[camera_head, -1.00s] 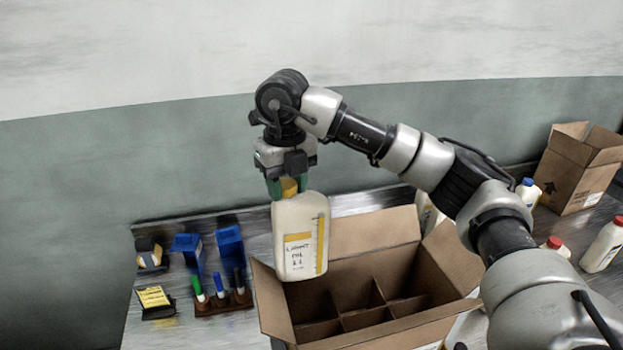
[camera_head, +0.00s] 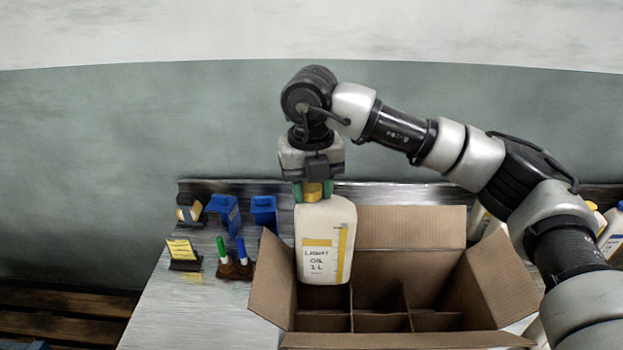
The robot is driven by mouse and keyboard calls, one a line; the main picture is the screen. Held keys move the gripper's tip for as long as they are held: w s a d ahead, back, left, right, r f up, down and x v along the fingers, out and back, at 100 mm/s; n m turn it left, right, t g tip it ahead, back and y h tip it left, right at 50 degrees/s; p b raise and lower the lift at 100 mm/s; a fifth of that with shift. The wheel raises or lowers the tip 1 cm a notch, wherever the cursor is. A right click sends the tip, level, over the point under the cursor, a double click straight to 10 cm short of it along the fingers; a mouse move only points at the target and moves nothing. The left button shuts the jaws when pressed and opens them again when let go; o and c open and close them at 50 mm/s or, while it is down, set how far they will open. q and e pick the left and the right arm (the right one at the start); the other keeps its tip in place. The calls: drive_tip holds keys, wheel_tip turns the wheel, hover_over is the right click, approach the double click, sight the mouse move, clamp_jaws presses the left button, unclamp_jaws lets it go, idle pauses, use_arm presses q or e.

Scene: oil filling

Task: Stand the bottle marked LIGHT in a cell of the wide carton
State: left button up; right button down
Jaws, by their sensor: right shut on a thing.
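The bottle marked LIGHT (camera_head: 325,236) is a cream jug with a yellow cap, a yellow label band and a yellow stripe. My right gripper (camera_head: 313,191) is shut on its cap and holds it upright from above. The bottle is over the left rear part of the wide carton (camera_head: 272,282). Its base shows at about the level of the carton's opening, so I cannot tell whether it is inside a cell. The open carton has cardboard dividers forming several cells, and those in view look empty. My left gripper is not in view.
A rack with markers (camera_head: 235,267), a small yellow-labelled stand (camera_head: 183,252) and blue holders (camera_head: 225,212) are left of the carton. Other bottles (camera_head: 612,232) stand at the right, partly behind my arm. The table's front left is clear.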

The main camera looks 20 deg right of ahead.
sight(312, 204)
wheel_tip(312, 204, down, 4)
drive_tip(key=shift+r+b, duration=0.25)
drive_tip(key=shift+b, duration=0.5)
wheel_tip(312, 204, down, 13)
drive_tip(key=b, duration=1)
drive_tip(key=shift+f, duration=0.1)
use_arm(q)
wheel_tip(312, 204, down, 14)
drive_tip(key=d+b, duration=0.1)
drive_tip(key=b, duration=0.1)
use_arm(e)
drive_tip(key=shift+f, duration=1.25)
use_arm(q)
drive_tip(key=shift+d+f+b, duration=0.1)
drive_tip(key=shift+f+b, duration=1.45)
use_arm(e)
drive_tip(key=shift+f, duration=1.7)
drive_tip(key=c, duration=1.1)
unclamp_jaws()
drive_tip(key=o, duration=0.5)
drive_tip(key=shift+s+d, duration=0.1)
drive_tip(key=shift+f, duration=0.15)
